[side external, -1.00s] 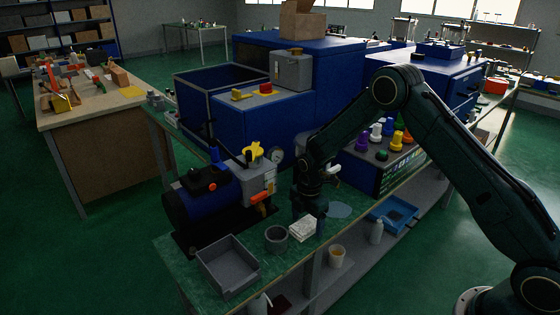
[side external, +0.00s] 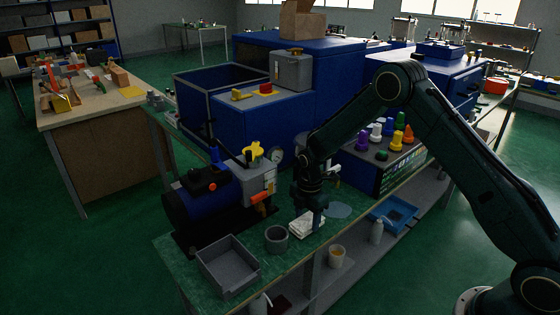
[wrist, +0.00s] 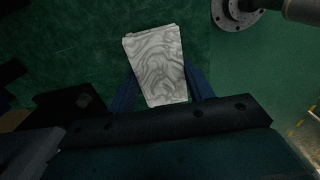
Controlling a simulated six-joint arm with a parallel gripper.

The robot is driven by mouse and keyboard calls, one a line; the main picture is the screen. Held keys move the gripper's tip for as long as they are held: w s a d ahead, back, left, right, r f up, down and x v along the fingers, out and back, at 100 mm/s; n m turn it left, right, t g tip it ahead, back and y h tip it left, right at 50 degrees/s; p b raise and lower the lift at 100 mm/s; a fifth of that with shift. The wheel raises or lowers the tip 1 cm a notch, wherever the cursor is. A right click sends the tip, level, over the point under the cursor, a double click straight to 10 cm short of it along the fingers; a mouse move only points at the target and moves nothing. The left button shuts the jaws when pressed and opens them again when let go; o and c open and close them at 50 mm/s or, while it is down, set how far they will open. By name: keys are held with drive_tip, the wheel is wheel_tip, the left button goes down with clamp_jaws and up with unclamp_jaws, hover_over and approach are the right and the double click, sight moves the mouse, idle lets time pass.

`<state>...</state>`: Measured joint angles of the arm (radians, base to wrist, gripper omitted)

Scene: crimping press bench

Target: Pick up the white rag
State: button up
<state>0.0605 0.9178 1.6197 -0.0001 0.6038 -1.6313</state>
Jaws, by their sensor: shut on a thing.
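The white rag (side external: 304,225) is a folded, flat block with grey wavy markings, by the front edge of the green bench, right of the grey cup. My gripper (side external: 310,211) points down and is shut on it. In the wrist view the rag (wrist: 156,60) lies between the two dark blue fingers of my gripper (wrist: 162,93), one along each side. I cannot tell clearly whether its underside touches the bench.
A grey cup (side external: 277,239) stands close left of the rag, with an empty grey tray (side external: 228,268) beyond it. A blue motor unit (side external: 205,205) stands behind them. A flat bluish disc (side external: 339,210) lies to the right. A shelf below holds a blue tray (side external: 393,214).

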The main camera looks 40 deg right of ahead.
wheel_tip(320, 180, up, 19)
idle(0.5)
drive_tip(key=shift+f, duration=0.1)
drive_tip(key=o, duration=0.3)
drive_tip(key=shift+c, duration=1.1)
hover_over(307, 220)
wheel_tip(307, 220, down, 15)
drive_tip(key=shift+f, duration=0.1)
drive_tip(key=shift+f, duration=1.8)
drive_tip(key=shift+f, duration=0.55)
